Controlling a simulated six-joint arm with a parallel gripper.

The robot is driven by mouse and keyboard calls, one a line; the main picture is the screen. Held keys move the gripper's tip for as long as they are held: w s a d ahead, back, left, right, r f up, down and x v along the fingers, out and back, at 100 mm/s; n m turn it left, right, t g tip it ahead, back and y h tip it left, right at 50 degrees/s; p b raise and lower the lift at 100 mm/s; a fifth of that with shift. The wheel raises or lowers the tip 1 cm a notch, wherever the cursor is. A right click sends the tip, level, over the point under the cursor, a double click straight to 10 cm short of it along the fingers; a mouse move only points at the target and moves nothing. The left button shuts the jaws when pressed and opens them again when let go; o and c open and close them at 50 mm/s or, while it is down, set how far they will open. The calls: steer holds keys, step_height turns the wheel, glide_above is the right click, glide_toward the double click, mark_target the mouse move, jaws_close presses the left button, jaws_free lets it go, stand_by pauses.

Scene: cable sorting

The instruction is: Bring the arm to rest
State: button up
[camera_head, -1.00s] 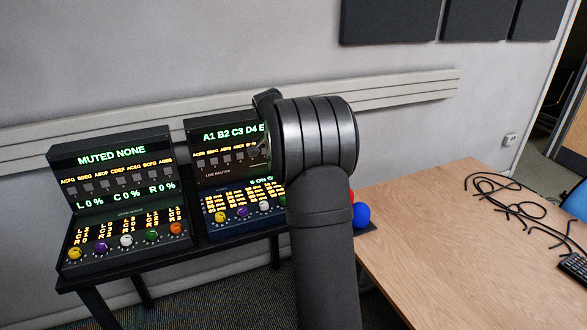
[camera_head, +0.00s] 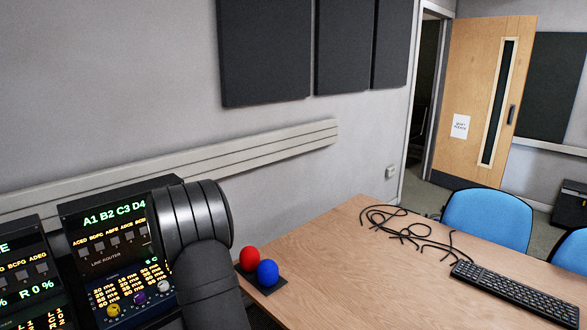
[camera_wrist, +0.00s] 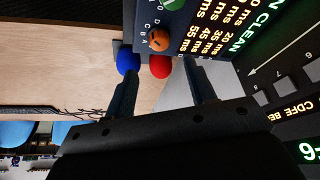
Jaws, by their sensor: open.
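My gripper (camera_wrist: 159,68) shows in the wrist view, its two dark fingers apart with nothing held between them. In the head view my dark arm rises in front of the line router panel (camera_head: 105,240) and hides part of it; the gripper itself cannot be made out there. A red ball (camera_head: 250,259) and a blue ball (camera_head: 268,273) sit on a small dark base just right of the arm. In the wrist view the red ball (camera_wrist: 160,67) and blue ball (camera_wrist: 128,62) appear beyond the fingers, and I cannot tell the distance.
A wooden table (camera_head: 370,265) fills the right, with several loose black cables (camera_head: 405,222) and a keyboard (camera_head: 515,290) on it. Its near left part is clear. Blue chairs (camera_head: 488,222) stand behind it. A second panel (camera_head: 22,270) is cut off at the left edge.

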steer(key=x, duration=0.9)
steer(key=shift+r, duration=0.1)
